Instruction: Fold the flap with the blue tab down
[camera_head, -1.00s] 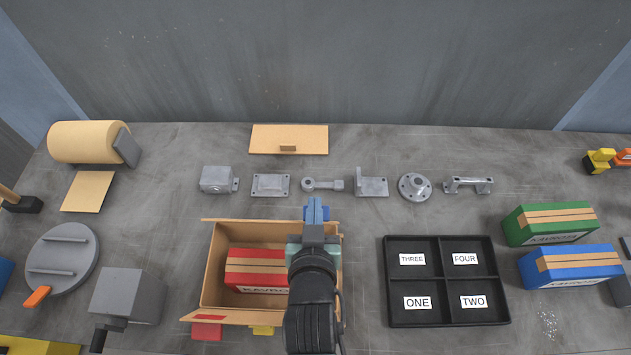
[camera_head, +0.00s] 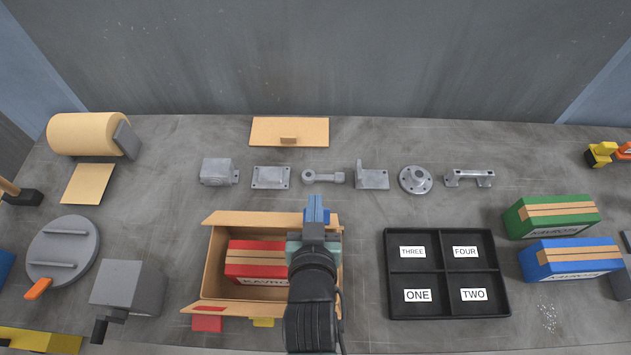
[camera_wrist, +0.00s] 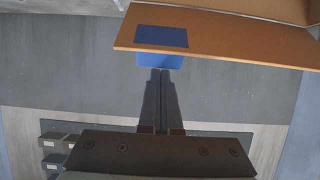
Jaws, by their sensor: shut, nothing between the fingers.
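The open cardboard carton (camera_head: 206,270) stands at front centre, with a red box (camera_head: 250,262) inside. Its far flap (camera_head: 250,219) leans inward over the far part of the opening, part-way down. In the wrist view, the blue tab (camera_wrist: 162,37) sits on the flap's edge (camera_wrist: 225,38), with blue on the face and below the edge. My gripper (camera_head: 316,205) is over the carton's far right part. Its fingers (camera_wrist: 160,75) are shut and empty, with tips at the tab's lower edge; they look in contact. My arm hides the carton's right part.
The near flap is tilted outward, with a red tab (camera_head: 207,324) and a yellow tab (camera_head: 263,322) below. A black divided tray (camera_head: 388,290) is to the right, with green (camera_head: 550,216) and blue boxes (camera_head: 570,260) beyond. Several grey metal parts (camera_head: 271,178) lie behind the carton.

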